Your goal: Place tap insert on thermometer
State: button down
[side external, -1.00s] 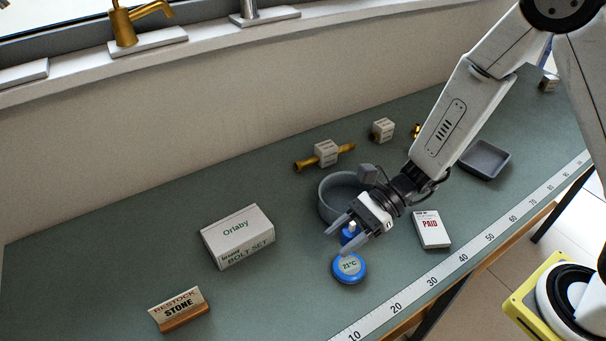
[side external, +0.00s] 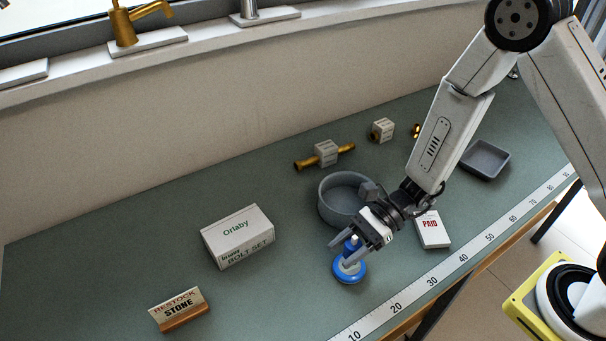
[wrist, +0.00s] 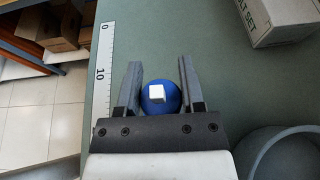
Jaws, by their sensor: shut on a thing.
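My gripper (side external: 343,254) is shut on the tap insert (side external: 352,243), a small blue piece with a white top. In the wrist view its white top (wrist: 157,94) shows between the two fingers of my gripper (wrist: 159,64), with blue around it. The thermometer (side external: 350,278), a round blue disc with a pale face, lies on the bench directly below the fingertips in the side view. The fingers and insert cover most of its face. The insert's lower end is hidden, so I cannot tell whether it touches the thermometer.
A round grey bowl (side external: 327,207) stands just behind my gripper. A "PAID" card box (side external: 432,231) is to the right, and a grey tray (side external: 503,166) is farther back. The Orlaby box (side external: 238,238) is to the left. A ruler strip (side external: 410,301) runs along the front edge.

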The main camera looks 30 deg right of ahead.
aim_at(346, 257)
jog(key=shift+f, duration=1.8)
jog(key=shift+f, duration=0.15)
jog(key=shift+c, duration=1)
grip_release()
jog(key=shift+d+r, duration=0.15)
jog(key=shift+r, duration=0.1)
jog(key=v, duration=1.1)
jog(key=shift+d, duration=0.4)
